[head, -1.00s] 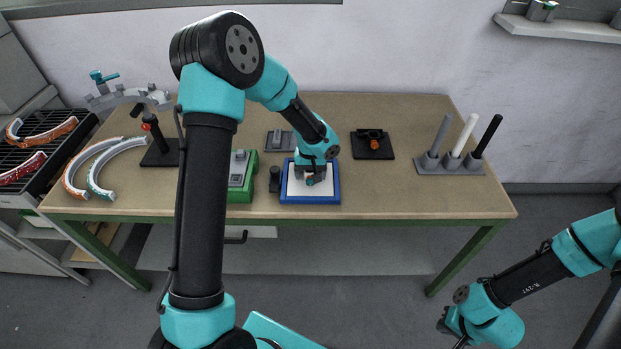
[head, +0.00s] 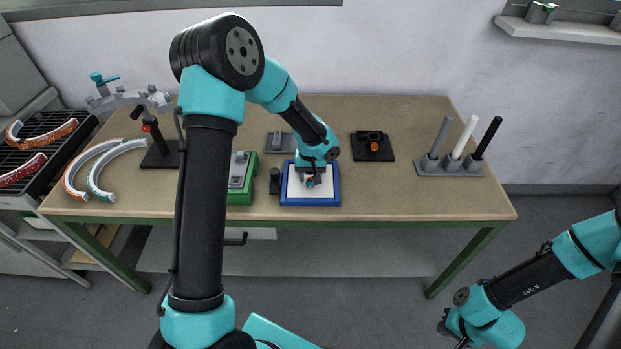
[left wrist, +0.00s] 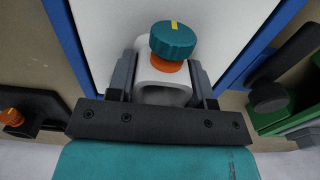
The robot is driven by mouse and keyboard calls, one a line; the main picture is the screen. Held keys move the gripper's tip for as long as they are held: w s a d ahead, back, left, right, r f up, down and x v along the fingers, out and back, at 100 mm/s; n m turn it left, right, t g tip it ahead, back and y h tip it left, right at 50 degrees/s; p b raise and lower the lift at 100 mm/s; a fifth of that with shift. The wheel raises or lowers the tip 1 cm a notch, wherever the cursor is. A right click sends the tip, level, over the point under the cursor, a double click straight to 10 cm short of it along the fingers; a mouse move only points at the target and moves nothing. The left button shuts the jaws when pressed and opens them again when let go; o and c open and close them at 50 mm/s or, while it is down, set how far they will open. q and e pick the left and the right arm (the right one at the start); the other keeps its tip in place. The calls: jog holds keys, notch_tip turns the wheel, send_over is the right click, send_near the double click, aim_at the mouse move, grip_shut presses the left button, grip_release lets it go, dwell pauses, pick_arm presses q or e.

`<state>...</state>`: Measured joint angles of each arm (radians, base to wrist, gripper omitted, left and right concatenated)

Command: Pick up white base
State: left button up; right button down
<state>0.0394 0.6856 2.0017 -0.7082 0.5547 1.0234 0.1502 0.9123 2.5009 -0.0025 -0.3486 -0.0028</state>
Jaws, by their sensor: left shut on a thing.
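The white base (left wrist: 163,82) is a small white block between my left fingers in the left wrist view. A teal knob (left wrist: 174,40) with a yellow mark and an orange collar stands out of it. My left gripper (head: 311,178) is shut on the base, over the white surface of the blue-rimmed tray (head: 337,199) on the table. I cannot tell whether the base touches the tray. In the head view the gripper mostly hides the base. My right arm is low at the right, off the table, and its gripper end (head: 450,331) is too small to read.
A green tray (head: 238,198) and a dark knob (head: 274,180) stand left of the blue tray. A black plate (head: 372,154) with an orange part lies to the right. A grey holder (head: 450,168) carries three upright rods. The front right of the table (head: 420,200) is clear.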

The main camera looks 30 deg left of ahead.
pick_arm(q)
jog(key=shift+r, duration=0.25)
jog(key=shift+w+r, duration=0.1)
jog(key=shift+r, duration=1.5)
jog(key=s+d, duration=0.3)
jog(key=s, duration=0.4)
jog(key=s+d+r, duration=0.1)
jog(key=s+d, duration=0.3)
jog(key=s, duration=0.3)
jog(key=shift+s+r, duration=0.2)
jog(key=shift+d, duration=0.1)
